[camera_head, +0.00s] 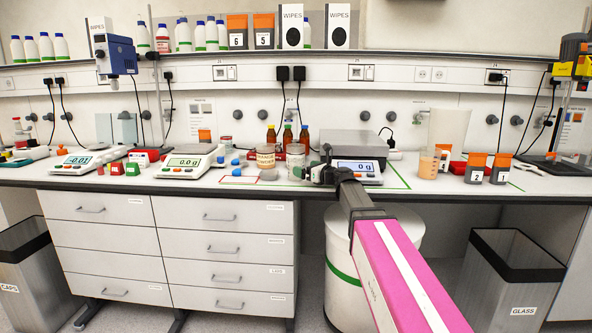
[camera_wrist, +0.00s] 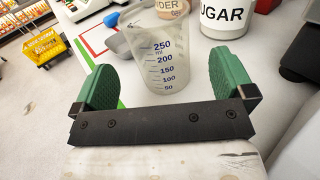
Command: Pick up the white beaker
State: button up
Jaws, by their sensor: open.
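A translucent whitish beaker (camera_wrist: 160,62) with blue volume marks up to 250 stands upright on the bench in the wrist view. My gripper (camera_wrist: 153,84) is open, with its green pads at the left and right of the beaker. The beaker shows in the gap between the pads, and nothing is gripped. In the head view my gripper (camera_head: 312,173) is low over the front of the bench, and the beaker is too small there to make out clearly.
Behind the beaker stand a powder jar (camera_wrist: 172,8) and a sugar jar (camera_wrist: 226,17). A grey scoop (camera_wrist: 115,46) lies left of it. In the head view, brown bottles (camera_head: 287,134) and a scale (camera_head: 357,172) are close by. A juice beaker (camera_head: 429,163) stands farther right.

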jog(key=shift+x, duration=2.7)
jog(key=c, duration=1)
